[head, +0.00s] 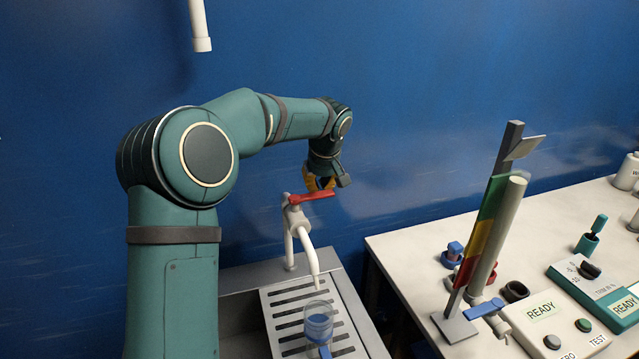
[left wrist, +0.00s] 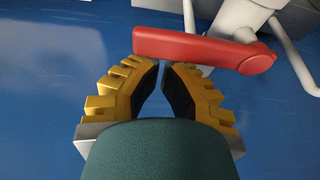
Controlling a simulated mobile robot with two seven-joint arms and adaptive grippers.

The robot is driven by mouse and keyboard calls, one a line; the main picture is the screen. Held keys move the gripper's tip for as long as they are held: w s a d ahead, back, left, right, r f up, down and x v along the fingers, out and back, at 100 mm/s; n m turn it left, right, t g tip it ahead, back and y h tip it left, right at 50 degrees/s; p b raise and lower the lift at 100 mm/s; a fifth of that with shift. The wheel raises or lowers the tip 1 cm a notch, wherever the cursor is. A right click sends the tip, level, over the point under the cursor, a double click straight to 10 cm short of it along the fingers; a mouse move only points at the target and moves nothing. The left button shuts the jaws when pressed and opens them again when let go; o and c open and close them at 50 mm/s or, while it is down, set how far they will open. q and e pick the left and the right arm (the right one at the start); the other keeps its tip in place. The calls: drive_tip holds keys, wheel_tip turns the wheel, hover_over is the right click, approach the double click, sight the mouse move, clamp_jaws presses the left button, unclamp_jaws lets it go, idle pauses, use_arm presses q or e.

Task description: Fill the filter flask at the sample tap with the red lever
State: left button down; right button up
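The sample tap (head: 303,238) is a white pipe with a down-turned spout and a red lever (head: 312,197) on top. A clear cup-shaped vessel with blue parts, apparently the filter flask (head: 319,322), stands upright on the slotted drain below the spout. Whether it holds liquid is unclear. My left gripper (head: 320,184) is behind and just above the lever. In the left wrist view, its yellow fingers (left wrist: 161,68) are drawn together at the tips with nothing between them. The red lever (left wrist: 200,48) lies across, right at the fingertips; contact is unclear. My right gripper is out of view.
The slotted drain (head: 285,313) sits in a grey sink unit. A white bench (head: 405,247) at right carries a stand with a coloured strip and tube (head: 490,240), a blue-handled valve (head: 484,308) and instruments marked READY. A white pipe (head: 200,30) hangs at upper left.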

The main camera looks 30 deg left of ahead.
sight(328, 194)
use_arm(q)
drive_tip(key=shift+s+d+m, duration=0.1)
drive_tip(key=shift+d+m, duration=0.3)
drive_tip(key=shift+m, duration=0.2)
drive_tip(key=d+m, duration=0.1)
drive_tip(key=s+m+h, duration=0.1)
drive_tip(key=m, duration=0.1)
drive_tip(key=s+d+m+t, duration=0.1)
drive_tip(key=m, duration=0.1)
drive_tip(key=shift+d+h, duration=0.3)
drive_tip(key=shift+d, duration=0.05)
drive_tip(key=shift+s+d+m+h, duration=0.35)
drive_tip(key=shift+s+m, duration=0.35)
drive_tip(key=shift+m, duration=0.25)
drive_tip(key=shift+s+d+m+h, duration=0.3)
drive_tip(key=shift+s+m, duration=0.35)
drive_tip(key=shift+m, duration=0.35)
drive_tip(key=shift+s+d+m+h, duration=0.35)
drive_tip(key=shift+s+m, duration=0.35)
drive_tip(key=shift+m, duration=0.25)
drive_tip(key=shift+s, duration=0.1)
drive_tip(key=shift+a, duration=0.15)
drive_tip(key=shift+w+a+p, duration=0.25)
drive_tip(key=shift+a+p, duration=0.2)
drive_tip(key=shift+a, duration=0.2)
